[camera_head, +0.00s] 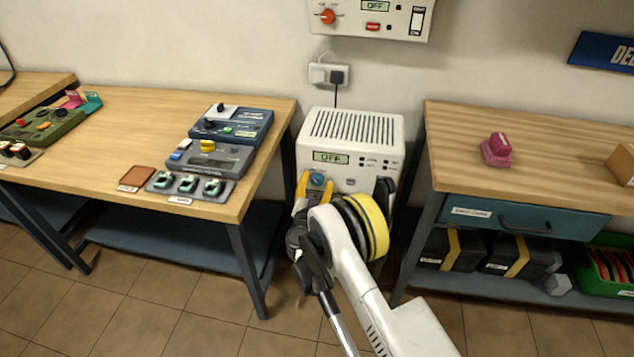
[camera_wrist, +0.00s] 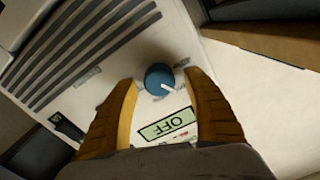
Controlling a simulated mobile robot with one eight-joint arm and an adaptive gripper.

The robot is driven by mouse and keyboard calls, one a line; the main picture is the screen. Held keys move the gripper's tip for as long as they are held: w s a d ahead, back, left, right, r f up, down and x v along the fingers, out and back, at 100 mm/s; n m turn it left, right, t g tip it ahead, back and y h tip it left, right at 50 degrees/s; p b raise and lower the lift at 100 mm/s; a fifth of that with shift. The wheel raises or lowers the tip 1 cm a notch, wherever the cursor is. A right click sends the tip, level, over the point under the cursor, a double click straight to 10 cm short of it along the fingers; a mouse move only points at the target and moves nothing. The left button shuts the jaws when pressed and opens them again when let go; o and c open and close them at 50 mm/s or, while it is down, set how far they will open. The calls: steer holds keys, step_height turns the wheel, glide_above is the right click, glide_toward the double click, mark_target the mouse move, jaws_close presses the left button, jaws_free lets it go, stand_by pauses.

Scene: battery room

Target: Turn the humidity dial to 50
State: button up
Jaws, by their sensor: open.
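The humidity dial is a small round blue knob (camera_head: 318,179) with a white pointer mark on the front of a white vented unit (camera_head: 350,124). In the wrist view the dial (camera_wrist: 160,79) sits between the two yellow fingers of my gripper (camera_wrist: 161,88), with a visible gap on each side. My gripper (camera_head: 316,190) is open around the dial and appears not to touch it. A green display (camera_wrist: 167,124) beside the dial reads OFF; it also shows in the head view (camera_head: 331,157). The scale marks around the dial are too small to read.
A wooden bench (camera_head: 130,115) with several control boxes stands left of the unit. Another bench (camera_head: 460,130) with a teal drawer (camera_head: 520,216) stands close on the right. A wall panel (camera_head: 370,18) and a socket (camera_head: 329,74) are above the unit.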

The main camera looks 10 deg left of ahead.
mark_target(319, 153)
step_height(319, 153, up, 10)
steer(key=shift+r, duration=0.1)
stand_by(0.4)
